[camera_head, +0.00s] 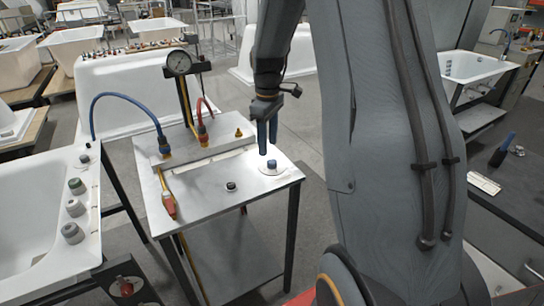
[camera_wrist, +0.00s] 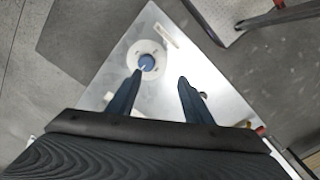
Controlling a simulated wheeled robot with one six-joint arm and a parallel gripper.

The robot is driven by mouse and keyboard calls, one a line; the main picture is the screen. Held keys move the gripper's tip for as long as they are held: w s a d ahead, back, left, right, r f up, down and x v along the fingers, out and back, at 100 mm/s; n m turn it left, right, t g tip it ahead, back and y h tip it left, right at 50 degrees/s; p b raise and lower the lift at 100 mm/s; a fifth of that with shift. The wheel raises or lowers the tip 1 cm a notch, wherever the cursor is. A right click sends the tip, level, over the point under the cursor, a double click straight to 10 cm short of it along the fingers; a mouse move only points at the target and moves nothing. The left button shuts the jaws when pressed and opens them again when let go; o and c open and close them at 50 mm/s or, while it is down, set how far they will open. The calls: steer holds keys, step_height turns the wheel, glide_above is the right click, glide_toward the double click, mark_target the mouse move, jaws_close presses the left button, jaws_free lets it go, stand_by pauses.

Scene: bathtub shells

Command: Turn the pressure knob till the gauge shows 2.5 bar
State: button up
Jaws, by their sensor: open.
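The pressure knob (camera_head: 271,164) is a small blue knob on a round white dial plate, near the right corner of the metal table (camera_head: 205,195). In the wrist view the blue knob (camera_wrist: 146,62) has a pale pointer mark and lies just beyond the left fingertip. My gripper (camera_head: 267,146) points down above the knob, its fingers apart with nothing between them; it also shows in the wrist view (camera_wrist: 160,77). The gauge (camera_head: 179,63) is a round dial on a post at the back of the table; its reading is too small to tell.
A small black knob (camera_head: 231,186) sits on the tabletop left of the pressure knob. A blue hose (camera_head: 125,98) and red fittings (camera_head: 169,205) are at the table's left side. A white tub (camera_head: 45,215) with several grey knobs stands at left. A dark bench (camera_head: 510,185) is at right.

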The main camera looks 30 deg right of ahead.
mark_target(272, 161)
steer(key=shift+w+d+f+n, duration=0.2)
steer(key=shift+w+d, duration=0.25)
steer(key=shift+d, duration=0.2)
steer(key=shift+w+d+f+n, duration=0.2)
steer(key=shift+w+d, duration=0.2)
steer(key=shift+d, duration=0.2)
steer(key=shift+w+d+f, duration=0.1)
steer(key=shift+f, duration=0.1)
steer(key=shift+f+p, duration=1.2)
steer(key=shift+f, duration=2.35)
steer(key=c, duration=1.1)
steer(key=shift+o, duration=0.2)
